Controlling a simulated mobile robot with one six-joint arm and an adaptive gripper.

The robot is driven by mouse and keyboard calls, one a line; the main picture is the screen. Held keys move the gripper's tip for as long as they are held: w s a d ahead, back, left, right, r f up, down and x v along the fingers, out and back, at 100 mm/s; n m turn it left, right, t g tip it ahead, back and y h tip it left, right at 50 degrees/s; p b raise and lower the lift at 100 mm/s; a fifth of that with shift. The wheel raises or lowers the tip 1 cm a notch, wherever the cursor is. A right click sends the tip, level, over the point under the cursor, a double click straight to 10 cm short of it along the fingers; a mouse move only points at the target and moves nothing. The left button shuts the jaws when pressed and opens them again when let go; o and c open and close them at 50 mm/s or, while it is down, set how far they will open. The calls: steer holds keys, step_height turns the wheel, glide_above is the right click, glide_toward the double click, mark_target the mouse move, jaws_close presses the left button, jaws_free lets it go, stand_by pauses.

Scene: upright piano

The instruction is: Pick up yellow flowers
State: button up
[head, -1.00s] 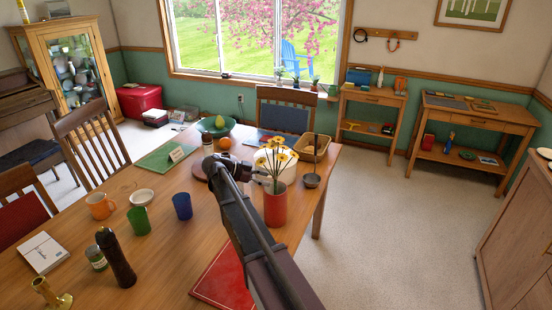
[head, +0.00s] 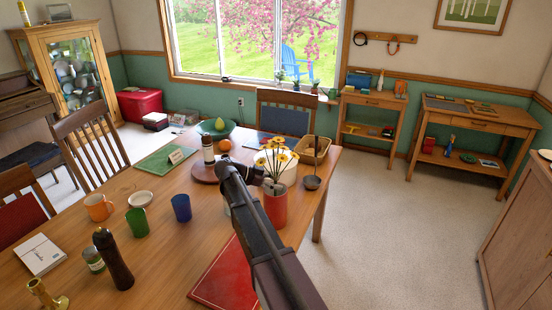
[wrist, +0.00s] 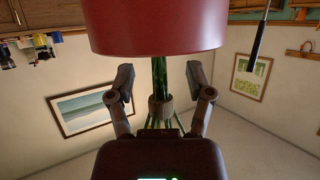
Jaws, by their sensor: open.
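The yellow flowers (head: 275,158) stand upright in a red vase (head: 276,208) near the right end of the wooden table. In the head view my gripper (head: 264,182) is at the left of the flowers, just above the vase rim, and partly hidden by my arm. The wrist view looks upside down, with the vase (wrist: 155,25) at the top and green stems (wrist: 159,76) below it. There my gripper (wrist: 163,82) is open, with one finger on each side of the stems. The blossoms are hidden in the wrist view.
A wicker basket (head: 313,150) and a dark ladle-like item (head: 312,182) are right of the flowers. A white container stands close behind them. A dark-topped bottle (head: 208,150) and an orange (head: 225,144) are behind my arm. A red folder (head: 222,275) lies at the table's front edge.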

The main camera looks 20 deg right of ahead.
jaws_close()
steer(key=shift+r, duration=0.1)
step_height(320, 180, up, 10)
steer(key=p, duration=1)
stand_by(0.8)
